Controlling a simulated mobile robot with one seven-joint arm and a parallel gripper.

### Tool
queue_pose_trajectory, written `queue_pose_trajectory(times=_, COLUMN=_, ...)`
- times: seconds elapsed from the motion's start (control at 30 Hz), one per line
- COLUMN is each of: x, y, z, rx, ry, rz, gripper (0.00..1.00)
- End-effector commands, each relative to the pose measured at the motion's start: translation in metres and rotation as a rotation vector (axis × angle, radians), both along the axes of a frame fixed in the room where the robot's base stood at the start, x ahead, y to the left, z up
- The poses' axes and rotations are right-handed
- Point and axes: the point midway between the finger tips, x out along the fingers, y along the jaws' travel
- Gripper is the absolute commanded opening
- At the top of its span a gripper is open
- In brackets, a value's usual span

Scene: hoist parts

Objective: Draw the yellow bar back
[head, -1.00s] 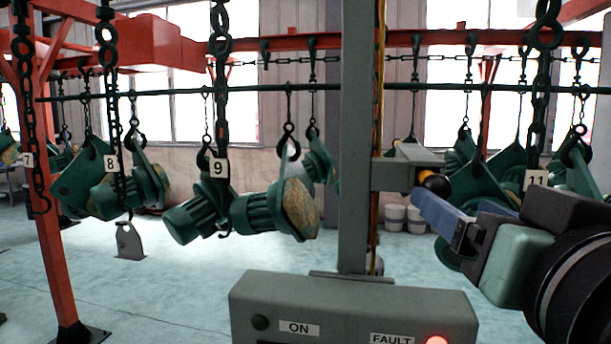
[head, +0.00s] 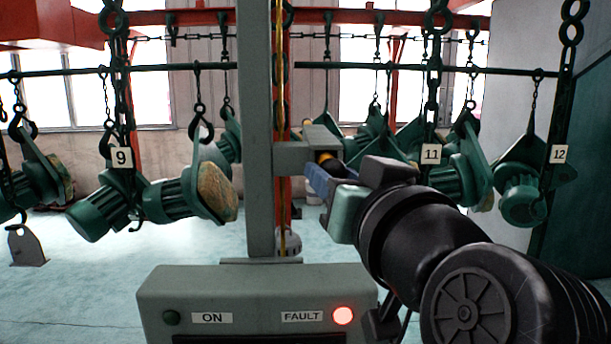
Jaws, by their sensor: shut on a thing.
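The yellow bar (head: 325,157) shows only as a small yellow end with black beside it. It is under the grey bracket (head: 322,139) that sticks out to the right of the grey post. My gripper (head: 319,171), with blue fingers, comes in from the right and is shut on the bar. The fingers and the bracket hide most of the bar, and the exact grip is hard to see.
A grey control box (head: 255,295) stands in front, with a lit red lamp (head: 343,316) beside the FAULT label. The grey post (head: 259,140) rises behind it. Green hoists (head: 160,195) hang on chains left and right. The pale floor at left is mostly clear.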

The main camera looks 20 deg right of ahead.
Motion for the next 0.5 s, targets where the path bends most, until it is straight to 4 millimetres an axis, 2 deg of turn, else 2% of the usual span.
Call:
queue_pose_trajectory(times=0.03, x=-0.0001, y=-0.0001, z=0.0001, rx=0.0, ry=0.0, rz=0.0, gripper=0.08)
queue_pose_trajectory(times=0.1, x=-0.0001, y=-0.0001, z=0.0001, rx=0.0, ry=0.0, rz=0.0, gripper=0.0)
queue_pose_trajectory(times=0.5, x=-0.0002, y=-0.0001, z=0.0002, rx=0.0, ry=0.0, rz=0.0, gripper=0.0)
